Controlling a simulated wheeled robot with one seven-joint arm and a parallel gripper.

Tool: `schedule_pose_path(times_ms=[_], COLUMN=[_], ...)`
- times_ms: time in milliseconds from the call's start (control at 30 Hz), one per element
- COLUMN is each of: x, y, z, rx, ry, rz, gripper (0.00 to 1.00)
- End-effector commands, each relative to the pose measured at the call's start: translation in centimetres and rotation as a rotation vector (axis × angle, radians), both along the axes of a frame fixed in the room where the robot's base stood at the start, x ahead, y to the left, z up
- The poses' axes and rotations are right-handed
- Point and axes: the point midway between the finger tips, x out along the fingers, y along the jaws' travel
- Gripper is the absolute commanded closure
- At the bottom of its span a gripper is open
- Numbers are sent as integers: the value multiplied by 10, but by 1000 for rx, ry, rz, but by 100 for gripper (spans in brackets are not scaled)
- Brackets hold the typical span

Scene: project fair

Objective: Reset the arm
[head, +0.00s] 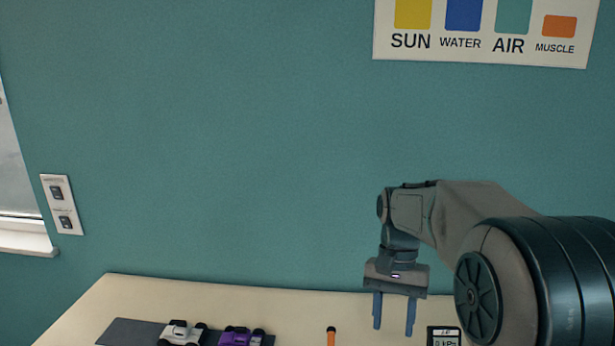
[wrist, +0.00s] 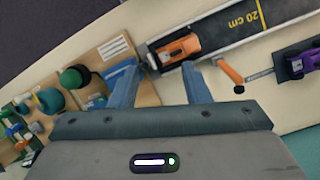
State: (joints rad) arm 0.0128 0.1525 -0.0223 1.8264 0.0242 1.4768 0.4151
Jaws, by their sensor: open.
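My gripper (head: 394,312) hangs from my arm at the right of the head view, fingers pointing down over the table. Its two blue fingers are apart with nothing between them. In the wrist view my gripper (wrist: 160,85) is also open, and the table lies beyond the fingertips. An orange toy vehicle (wrist: 178,50) on a dark strip shows past the fingertips, apart from them as far as I can tell.
A pale table (head: 285,300) stands against a teal wall. A white car (head: 181,334) and a purple car (head: 240,337) sit on a dark mat (head: 125,332). An orange-topped post (head: 331,336) and a small display (head: 443,336) stand nearby. A wooden board (wrist: 112,65) holds parts.

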Motion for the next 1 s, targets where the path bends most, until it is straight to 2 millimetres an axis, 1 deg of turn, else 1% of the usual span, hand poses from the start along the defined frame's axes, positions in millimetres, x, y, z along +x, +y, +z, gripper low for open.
schedule_pose_path(times_ms=[33, 267, 433, 600, 800, 1000], x=[-11, -51, -80, -108, -131, -139], y=[1, 4, 6, 7, 8, 8], z=[1, 0, -6, -18, -31, -37], rx=[5, 17, 11, -5, -28, -40], ry=[-41, -224, -357, -486, -599, -643], rz=[24, 149, 245, 342, 429, 465], gripper=[57, 57, 57, 57, 57, 57])
